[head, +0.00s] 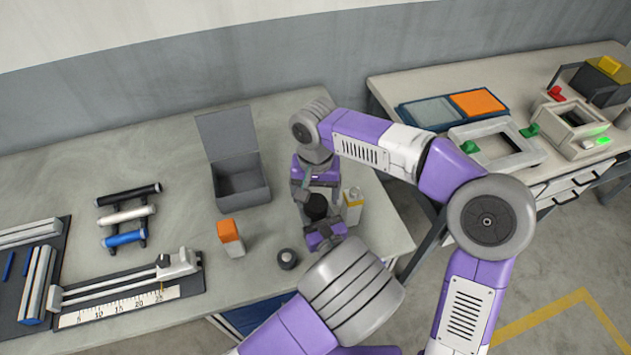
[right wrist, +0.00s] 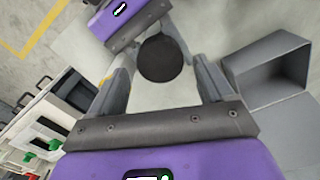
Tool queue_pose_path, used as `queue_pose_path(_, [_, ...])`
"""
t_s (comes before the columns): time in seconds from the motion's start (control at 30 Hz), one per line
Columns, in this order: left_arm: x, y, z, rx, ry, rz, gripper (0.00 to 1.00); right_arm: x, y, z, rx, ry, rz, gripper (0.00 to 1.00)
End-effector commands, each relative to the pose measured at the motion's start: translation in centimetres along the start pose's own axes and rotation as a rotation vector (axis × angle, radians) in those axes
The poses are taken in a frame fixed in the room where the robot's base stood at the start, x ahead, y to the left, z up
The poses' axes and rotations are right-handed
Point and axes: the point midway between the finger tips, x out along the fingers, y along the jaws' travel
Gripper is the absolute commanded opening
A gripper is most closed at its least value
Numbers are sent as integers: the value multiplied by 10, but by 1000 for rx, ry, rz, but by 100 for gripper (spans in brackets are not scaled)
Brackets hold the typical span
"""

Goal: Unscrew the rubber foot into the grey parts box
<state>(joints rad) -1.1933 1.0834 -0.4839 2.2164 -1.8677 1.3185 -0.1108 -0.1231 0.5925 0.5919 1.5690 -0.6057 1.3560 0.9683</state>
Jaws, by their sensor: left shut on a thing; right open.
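A dark round piece (head: 316,206), apparently the rubber foot, is between my two grippers. It shows as a black disc in the right wrist view (right wrist: 160,58). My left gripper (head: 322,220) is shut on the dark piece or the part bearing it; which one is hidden. My right gripper (head: 311,200) comes down from above with its fingers open. In the right wrist view its fingers (right wrist: 160,80) stand on either side of the disc; contact cannot be told. The grey parts box (head: 241,188) stands left of the grippers, lid up, and also shows in the right wrist view (right wrist: 236,68).
A white and yellow bottle (head: 353,205) stands close right of the grippers. An orange and white block (head: 230,238) and a small dark knob-like object (head: 287,259) stand to the left. A rack of rollers (head: 128,214) and a ruler fixture (head: 125,290) lie farther left.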

Motion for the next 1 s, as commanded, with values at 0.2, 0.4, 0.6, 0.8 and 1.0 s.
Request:
queue_pose_path(0.2, [0,0,0,0,1,0,0,27,0,0,0,-2,1,81])
queue_pose_path(0.4, [0,0,0,0,1,0,0,33,0,0,0,0,-1,81])
queue_pose_path(0.6, [0,0,0,0,1,0,0,33,0,0,-1,0,-1,78])
queue_pose_path(0.8, [0,0,0,0,1,0,0,33,0,0,-1,0,-1,47])
queue_pose_path(1.0, [0,0,0,0,1,0,0,32,0,0,-3,0,-1,24])
